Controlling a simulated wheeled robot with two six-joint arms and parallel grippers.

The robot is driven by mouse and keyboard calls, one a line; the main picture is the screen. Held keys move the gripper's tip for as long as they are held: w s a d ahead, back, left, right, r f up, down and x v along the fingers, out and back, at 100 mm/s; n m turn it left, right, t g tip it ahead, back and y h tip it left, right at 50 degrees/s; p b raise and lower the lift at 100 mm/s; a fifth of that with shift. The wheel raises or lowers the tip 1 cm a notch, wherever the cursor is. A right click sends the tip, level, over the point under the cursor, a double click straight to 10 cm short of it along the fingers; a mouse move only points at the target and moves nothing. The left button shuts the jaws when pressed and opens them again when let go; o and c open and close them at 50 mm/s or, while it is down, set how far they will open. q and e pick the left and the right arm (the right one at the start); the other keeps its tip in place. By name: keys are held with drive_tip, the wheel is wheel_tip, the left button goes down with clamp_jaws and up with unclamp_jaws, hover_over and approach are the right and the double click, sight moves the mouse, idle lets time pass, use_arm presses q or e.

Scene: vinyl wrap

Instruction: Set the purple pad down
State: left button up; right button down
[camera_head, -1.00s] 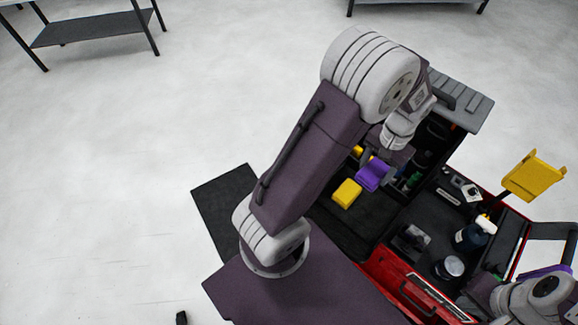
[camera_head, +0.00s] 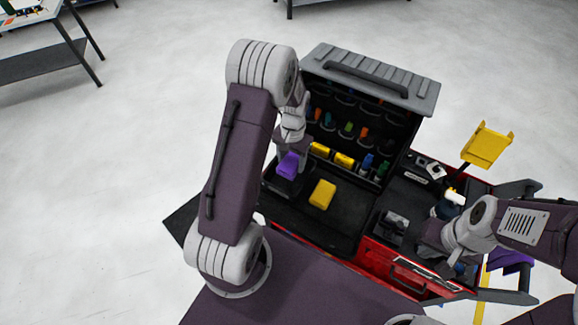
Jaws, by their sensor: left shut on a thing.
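The purple pad (camera_head: 288,166) is held by my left gripper (camera_head: 291,158) at the left side of the open black tool case. The gripper's fingers are partly hidden by the wrist and the pad. The pad is over or at a small dark tray (camera_head: 286,183); I cannot tell whether they touch. A yellow pad (camera_head: 322,194) lies on the black work surface (camera_head: 345,222), right of and nearer than the purple pad. My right gripper (camera_head: 437,238) is over the right part of the red cart, and its fingers are not clear.
The case's upright panel (camera_head: 350,105) holds several coloured tools and two yellow items behind the pads. A red cart edge (camera_head: 385,262), a dark item (camera_head: 391,228), a bottle (camera_head: 452,197) and a raised yellow holder (camera_head: 487,145) are to the right. The surface around the yellow pad is clear.

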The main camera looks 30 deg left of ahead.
sight(290, 169)
use_arm(q)
drive_tip(key=shift+s+a+f, duration=0.1)
drive_tip(key=shift+f, duration=0.1)
wheel_tip(290, 169, down, 4)
drive_tip(key=shift+r+p, duration=0.2)
drive_tip(key=shift+p, duration=0.2)
drive_tip(key=shift+a+f, duration=0.1)
drive_tip(key=shift+f, duration=0.3)
drive_tip(key=shift+f+b, duration=0.4)
drive_tip(key=shift+b, duration=0.1)
drive_tip(key=o, duration=1.3)
drive_tip(key=shift+r, duration=0.15)
